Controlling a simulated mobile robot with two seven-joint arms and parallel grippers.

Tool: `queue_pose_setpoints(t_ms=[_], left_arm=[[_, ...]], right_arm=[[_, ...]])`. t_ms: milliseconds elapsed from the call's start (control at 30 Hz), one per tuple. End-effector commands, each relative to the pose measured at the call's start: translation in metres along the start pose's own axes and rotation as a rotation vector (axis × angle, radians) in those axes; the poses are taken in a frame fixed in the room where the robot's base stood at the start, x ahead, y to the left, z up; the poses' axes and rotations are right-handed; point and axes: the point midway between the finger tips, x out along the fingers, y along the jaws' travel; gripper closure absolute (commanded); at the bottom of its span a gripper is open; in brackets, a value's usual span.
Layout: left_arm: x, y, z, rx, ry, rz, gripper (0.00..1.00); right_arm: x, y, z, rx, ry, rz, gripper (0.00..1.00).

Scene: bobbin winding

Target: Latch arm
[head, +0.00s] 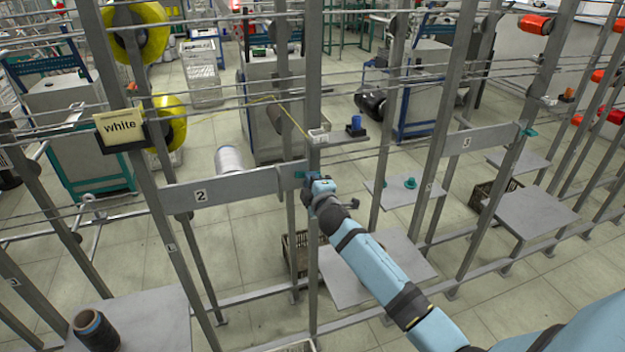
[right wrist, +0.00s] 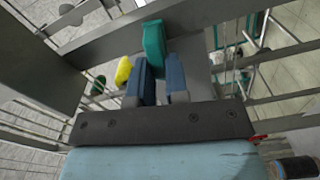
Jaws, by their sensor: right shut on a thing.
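The grey arm marked 2 (head: 235,188) lies across the rack between two uprights. Its right end is at the upright beside my right gripper (head: 313,180). In the right wrist view, my right gripper (right wrist: 162,72) has its two blue fingers shut on a teal latch tab (right wrist: 154,42), which sticks up at the fingertips. In the head view the tab is mostly hidden by the gripper. Whether the arm is latched cannot be told. My left gripper is not in view.
Another grey arm marked 3 (head: 478,140) with a teal end stands at the right. Grey uprights and thin wires surround my right arm. A dark bobbin (head: 95,330) stands on a shelf at lower left. A "white" label (head: 120,126) hangs at left.

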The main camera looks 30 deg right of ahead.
Motion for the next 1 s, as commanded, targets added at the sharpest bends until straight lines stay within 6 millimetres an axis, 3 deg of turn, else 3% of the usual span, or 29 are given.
queue_pose_setpoints(t_ms=[400,967,1000], left_arm=[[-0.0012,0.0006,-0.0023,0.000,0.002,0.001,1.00],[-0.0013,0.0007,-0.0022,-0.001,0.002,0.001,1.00],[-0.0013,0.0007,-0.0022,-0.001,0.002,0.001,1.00]], right_arm=[[0.0001,-0.0047,0.0006,-0.187,0.000,-0.001,1.00],[0.0001,-0.0053,0.0009,-0.213,-0.001,0.000,1.00],[0.0001,-0.0053,0.0009,-0.213,-0.001,0.000,0.76]])
